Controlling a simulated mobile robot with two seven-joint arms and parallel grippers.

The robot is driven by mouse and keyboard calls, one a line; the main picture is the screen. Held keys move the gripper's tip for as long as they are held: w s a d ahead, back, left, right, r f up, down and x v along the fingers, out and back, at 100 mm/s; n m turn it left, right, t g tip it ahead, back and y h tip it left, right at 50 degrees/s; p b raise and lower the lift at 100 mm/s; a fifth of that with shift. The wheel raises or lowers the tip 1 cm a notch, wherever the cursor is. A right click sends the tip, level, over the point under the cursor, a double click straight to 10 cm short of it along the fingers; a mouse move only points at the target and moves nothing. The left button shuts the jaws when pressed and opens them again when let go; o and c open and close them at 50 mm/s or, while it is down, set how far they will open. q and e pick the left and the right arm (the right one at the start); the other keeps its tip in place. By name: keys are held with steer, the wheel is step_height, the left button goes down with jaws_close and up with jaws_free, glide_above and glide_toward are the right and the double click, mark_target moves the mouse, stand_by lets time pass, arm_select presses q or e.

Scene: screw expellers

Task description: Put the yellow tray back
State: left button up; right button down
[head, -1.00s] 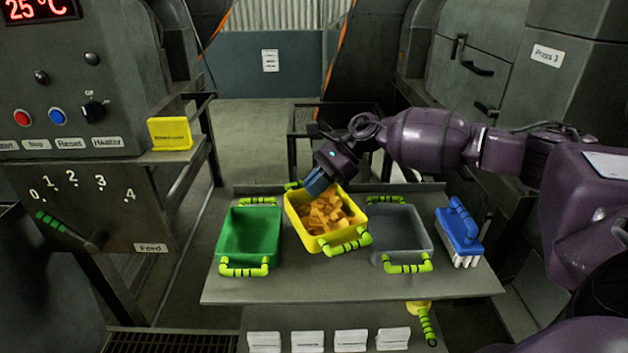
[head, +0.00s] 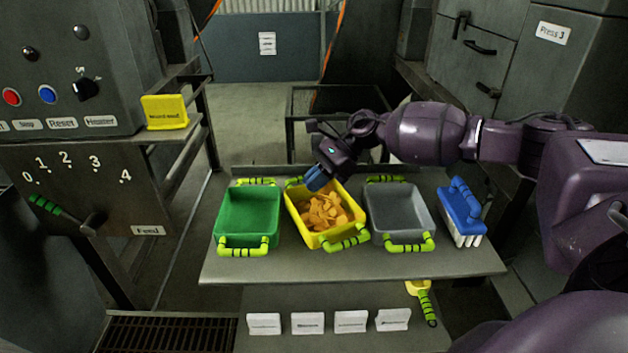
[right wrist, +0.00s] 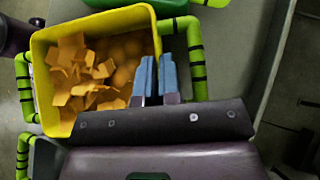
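The yellow tray (head: 350,229), with orange-brown chunks (head: 325,210) in it, is between a green tray (head: 248,239) and a grey tray (head: 402,228) on the grey table. It is turned slightly against them. Its green banded handles show front and back. My right gripper (head: 316,178) is at its back edge. In the right wrist view, the blue fingers (right wrist: 155,78) straddle the yellow rim and look closed on it. I cannot tell whether the tray's bottom fully touches the table. My left gripper is not in view.
A blue brush (head: 461,212) stands right of the grey tray. A control panel (head: 75,60) with a yellow sign (head: 165,112) is at left. The table's front strip (head: 350,267) is clear.

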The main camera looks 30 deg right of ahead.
steer(key=shift+f+b, duration=0.35)
steer(key=shift+f, duration=0.2)
steer(key=c, duration=1.2)
jaws_free()
steer(key=shift+c, duration=0.2)
steer(key=shift+d+r, duration=0.25)
steer(key=shift+d, duration=0.15)
steer(key=v, duration=1)
steer(key=shift+b, duration=0.4)
steer(key=shift+a, duration=0.1)
